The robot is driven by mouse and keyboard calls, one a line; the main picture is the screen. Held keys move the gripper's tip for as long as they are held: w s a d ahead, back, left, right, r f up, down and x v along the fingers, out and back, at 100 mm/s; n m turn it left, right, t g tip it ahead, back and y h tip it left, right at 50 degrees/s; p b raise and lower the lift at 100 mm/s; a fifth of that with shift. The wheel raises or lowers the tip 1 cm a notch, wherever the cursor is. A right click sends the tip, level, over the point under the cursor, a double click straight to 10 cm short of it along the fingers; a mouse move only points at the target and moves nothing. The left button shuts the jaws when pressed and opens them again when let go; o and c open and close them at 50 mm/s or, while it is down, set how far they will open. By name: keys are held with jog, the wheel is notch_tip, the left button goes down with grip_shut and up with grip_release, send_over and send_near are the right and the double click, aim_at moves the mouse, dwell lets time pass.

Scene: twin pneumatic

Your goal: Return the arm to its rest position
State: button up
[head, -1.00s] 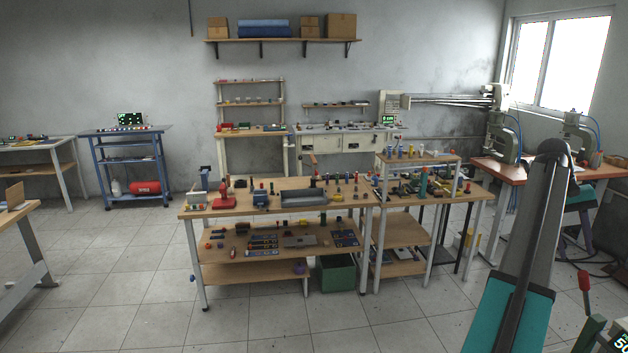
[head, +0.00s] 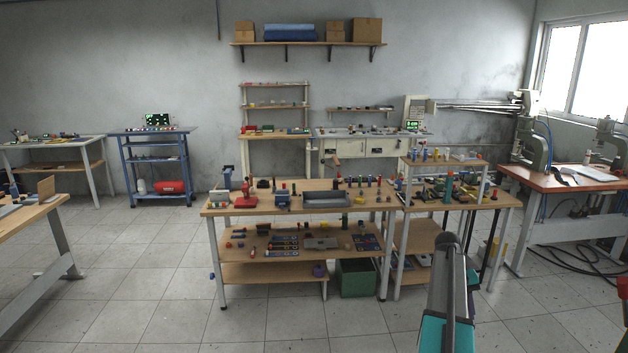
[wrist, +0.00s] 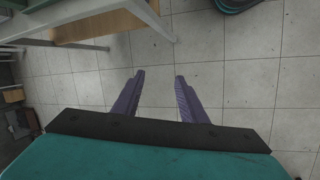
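My gripper (wrist: 158,92) is in the wrist view, with its two purple fingers apart and nothing between them. Beyond the fingers is bare tiled floor. In the head view, a grey and teal link of my arm (head: 447,290) rises at the lower right, in front of the central workbench.
The central wooden workbench (head: 310,208) carries many small tools and parts. A red-topped bench (head: 570,184) with presses stands at right, a blue cart (head: 155,165) at back left. A table leg and edge (wrist: 165,22) show in the wrist view. Tiled floor (head: 130,260) is clear at left.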

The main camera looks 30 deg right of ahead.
jog(key=w+a+f+n+y+b, duration=0.1)
jog(key=w+a+f+n+b, duration=0.15)
jog(key=a+f, duration=1.3)
jog(key=w+a+f+n+b, duration=0.2)
jog(key=w+a+f, duration=0.1)
jog(key=a+f, duration=1.25)
jog(key=s+a+f+n+b, duration=0.1)
jog(key=s+a+f, duration=0.4)
jog(key=a, duration=0.4)
jog(key=s+a+f+n+g+b, duration=0.1)
jog(key=s+a+f+b, duration=0.1)
jog(key=s+a+f, duration=0.3)
jog(key=s+a+f+n+g+b, duration=0.1)
jog(key=s+a+f, duration=0.5)
jog(key=a, duration=0.8)
jog(key=s, duration=0.3)
jog(key=shift+s+a+b, duration=0.2)
jog(key=shift+s+b, duration=0.1)
jog(key=shift+n, duration=0.25)
jog(key=shift+c, duration=1)
jog(key=shift+d, duration=0.1)
